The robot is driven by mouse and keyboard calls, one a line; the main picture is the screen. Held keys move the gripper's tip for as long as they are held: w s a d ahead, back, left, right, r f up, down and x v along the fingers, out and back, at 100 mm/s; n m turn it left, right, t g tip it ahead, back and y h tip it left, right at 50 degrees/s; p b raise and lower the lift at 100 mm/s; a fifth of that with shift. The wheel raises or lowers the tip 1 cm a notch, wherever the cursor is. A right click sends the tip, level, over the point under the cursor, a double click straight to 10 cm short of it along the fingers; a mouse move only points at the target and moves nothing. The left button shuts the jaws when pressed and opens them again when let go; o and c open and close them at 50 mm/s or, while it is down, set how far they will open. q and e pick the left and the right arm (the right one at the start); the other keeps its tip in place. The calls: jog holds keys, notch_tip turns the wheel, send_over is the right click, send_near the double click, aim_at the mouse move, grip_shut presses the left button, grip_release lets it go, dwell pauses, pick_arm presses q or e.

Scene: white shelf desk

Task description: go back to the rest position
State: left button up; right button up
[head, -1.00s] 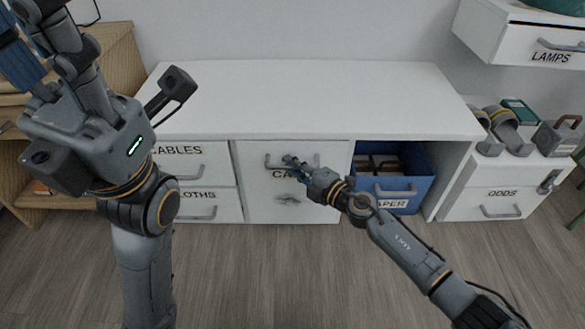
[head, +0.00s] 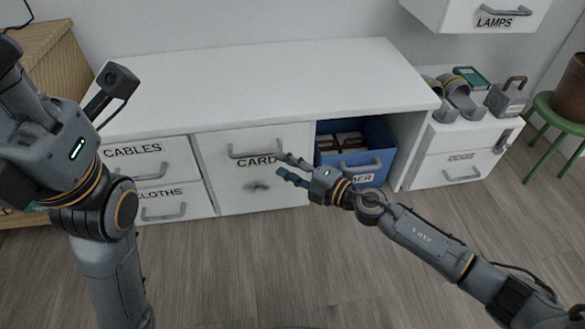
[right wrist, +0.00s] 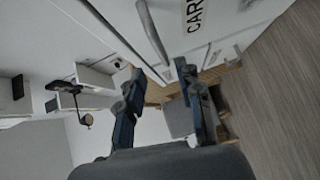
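My right gripper (head: 288,170) is in front of the white desk, just right of and below the handle of the CARDS door (head: 225,185). Its two fingers are apart with nothing between them. In the right wrist view the same gripper (right wrist: 158,85) shows its fingers spread, with the door handle (right wrist: 150,32) beyond them at the top. My left arm stands raised at the left of the head view.
The white desk top (head: 260,85) is bare. A blue PAPER bin (head: 375,150) sits in the open bay. A green stool (head: 550,120) is at far right. The floor in front is clear.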

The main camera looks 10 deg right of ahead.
jog(key=shift+v, duration=0.95)
